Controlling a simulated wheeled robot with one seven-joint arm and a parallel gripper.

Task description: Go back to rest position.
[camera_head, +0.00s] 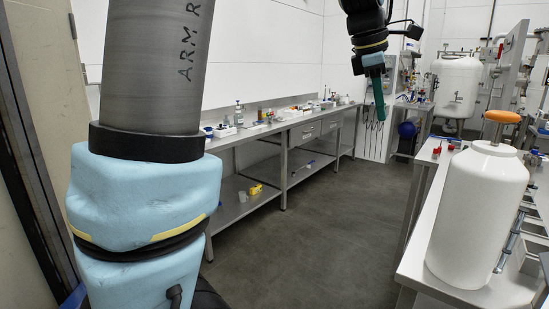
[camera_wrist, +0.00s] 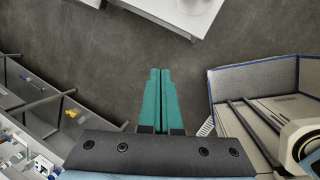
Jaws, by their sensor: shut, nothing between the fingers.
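My gripper (camera_head: 379,97) hangs in the air at the upper right of the head view, over the open aisle floor, its green fingers pointing down. In the wrist view the two green fingers of my gripper (camera_wrist: 160,72) lie side by side, shut, with nothing between them. Below the fingertips is bare dark floor (camera_wrist: 115,45). My arm link with light blue padding fills the left of the head view and hides part of the wall and bench behind it.
A long steel bench (camera_head: 272,128) with small items runs along the left wall. A white tank with an orange knob (camera_head: 477,215) stands on a right-hand table (camera_head: 413,262). Another white tank (camera_head: 457,86) is at the back. The floor (camera_head: 318,225) between is clear.

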